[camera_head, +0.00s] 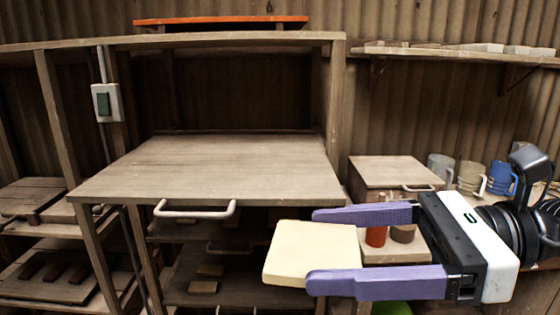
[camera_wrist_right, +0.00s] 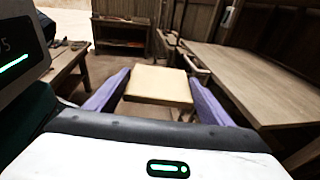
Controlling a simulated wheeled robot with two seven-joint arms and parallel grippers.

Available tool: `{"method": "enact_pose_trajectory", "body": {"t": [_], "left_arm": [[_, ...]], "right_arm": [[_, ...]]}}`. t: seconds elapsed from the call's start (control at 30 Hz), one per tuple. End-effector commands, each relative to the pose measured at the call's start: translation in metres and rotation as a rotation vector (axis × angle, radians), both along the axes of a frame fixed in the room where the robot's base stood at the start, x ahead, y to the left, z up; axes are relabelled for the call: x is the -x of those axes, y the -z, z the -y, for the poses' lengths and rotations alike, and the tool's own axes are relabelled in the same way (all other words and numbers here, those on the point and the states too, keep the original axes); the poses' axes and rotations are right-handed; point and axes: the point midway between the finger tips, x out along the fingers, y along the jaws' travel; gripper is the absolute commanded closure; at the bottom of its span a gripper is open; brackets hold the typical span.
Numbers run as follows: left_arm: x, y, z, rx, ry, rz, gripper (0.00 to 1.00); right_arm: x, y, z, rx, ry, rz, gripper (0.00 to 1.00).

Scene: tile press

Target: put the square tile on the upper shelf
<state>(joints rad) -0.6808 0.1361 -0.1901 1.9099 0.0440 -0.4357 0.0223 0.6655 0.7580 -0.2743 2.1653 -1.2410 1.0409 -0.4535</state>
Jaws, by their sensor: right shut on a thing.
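The square tile (camera_head: 312,252), cream and flat, is held between the two purple fingers of my right gripper (camera_head: 362,250). In the right wrist view the tile (camera_wrist_right: 159,85) lies level between the fingers, which press on its two opposite sides. The upper shelf (camera_head: 215,165) is a wide wooden board with a metal handle on its front edge, standing out from the cabinet; its top is bare. The tile appears in front and to the right of this shelf, apart from it. The shelf (camera_wrist_right: 255,75) also shows at the right of the wrist view. My left gripper is not in view.
A lower level with small blocks (camera_head: 210,270) shows beneath the shelf. A wooden box (camera_head: 394,171) with a handle stands right of the cabinet, near several mugs (camera_head: 471,178). The space above the shelf is free.

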Motion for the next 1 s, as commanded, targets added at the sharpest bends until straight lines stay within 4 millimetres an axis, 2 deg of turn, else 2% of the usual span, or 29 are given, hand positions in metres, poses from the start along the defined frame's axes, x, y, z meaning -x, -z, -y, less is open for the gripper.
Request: {"method": "enact_pose_trajectory", "body": {"t": [0.03, 0.33, 0.7, 0.83, 1.0], "left_arm": [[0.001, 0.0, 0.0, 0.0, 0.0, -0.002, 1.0], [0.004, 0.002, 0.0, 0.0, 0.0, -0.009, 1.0], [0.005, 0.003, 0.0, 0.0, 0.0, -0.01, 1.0], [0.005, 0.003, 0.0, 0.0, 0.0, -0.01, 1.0], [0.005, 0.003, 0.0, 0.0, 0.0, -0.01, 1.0]], "right_arm": [[-0.005, 0.015, 0.009, -0.003, 0.034, -0.011, 0.55], [-0.02, 0.091, 0.059, -0.003, 0.22, -0.009, 0.55], [-0.007, 0.183, 0.122, -0.003, 0.417, -0.006, 0.55], [-0.001, 0.201, 0.135, -0.002, 0.449, -0.002, 0.55], [0.002, 0.208, 0.141, -0.002, 0.463, 0.003, 0.55]]}}
